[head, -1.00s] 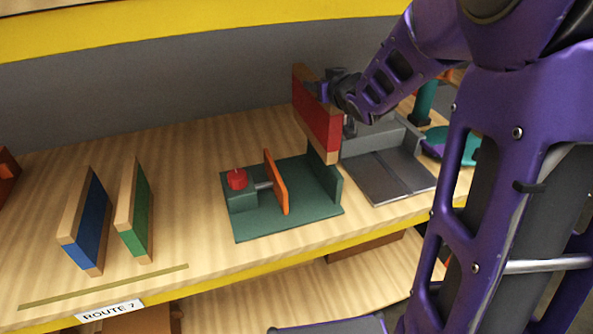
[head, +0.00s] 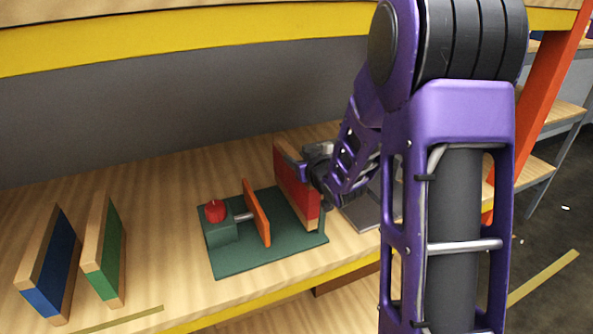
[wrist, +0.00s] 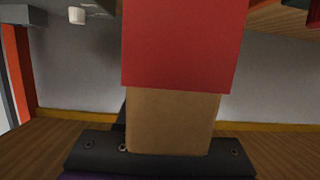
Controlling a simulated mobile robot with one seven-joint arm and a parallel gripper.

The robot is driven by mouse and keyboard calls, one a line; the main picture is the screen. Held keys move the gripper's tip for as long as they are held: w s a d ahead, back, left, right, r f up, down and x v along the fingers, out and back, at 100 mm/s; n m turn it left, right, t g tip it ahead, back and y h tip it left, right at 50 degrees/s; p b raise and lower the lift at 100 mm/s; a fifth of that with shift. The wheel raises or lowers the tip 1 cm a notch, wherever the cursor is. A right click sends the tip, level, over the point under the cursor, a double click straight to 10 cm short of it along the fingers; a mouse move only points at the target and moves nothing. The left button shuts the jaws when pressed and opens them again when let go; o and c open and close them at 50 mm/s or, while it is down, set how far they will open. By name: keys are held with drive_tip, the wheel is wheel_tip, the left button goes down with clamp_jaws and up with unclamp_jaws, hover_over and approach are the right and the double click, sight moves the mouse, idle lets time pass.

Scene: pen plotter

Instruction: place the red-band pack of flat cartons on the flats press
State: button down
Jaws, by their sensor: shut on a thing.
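The red-band pack (head: 296,185) is upright, its red face towards the head camera and tan carton showing at its edges. My gripper (head: 303,168) is shut on its upper rear part. In the wrist view the pack's red band (wrist: 185,45) and tan end fill the middle, close to the gripper. The flats press (head: 232,261) has a dark green base, an orange plate (head: 256,212) and a red knob (head: 214,211). The pack is over the base's right part, right of the orange plate with a gap between. I cannot tell whether its bottom touches the base. The pack and arm mostly hide the press's right wall.
A blue-band pack (head: 50,266) and a green-band pack (head: 105,255) stand upright at the left of the wooden shelf. A grey tray (head: 361,216) is right of the press, partly hidden by my arm. A yellow upper shelf edge runs above.

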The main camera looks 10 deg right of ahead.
drive_tip(key=shift+f, duration=1.45)
drive_tip(key=shift+f+b, duration=0.25)
drive_tip(key=shift+b, duration=0.2)
drive_tip(key=c, duration=0.5)
unclamp_jaws()
drive_tip(key=shift+r, duration=0.1)
drive_tip(key=p+v, duration=0.1)
drive_tip(key=v, duration=1.1)
drive_tip(key=shift+r, duration=0.15)
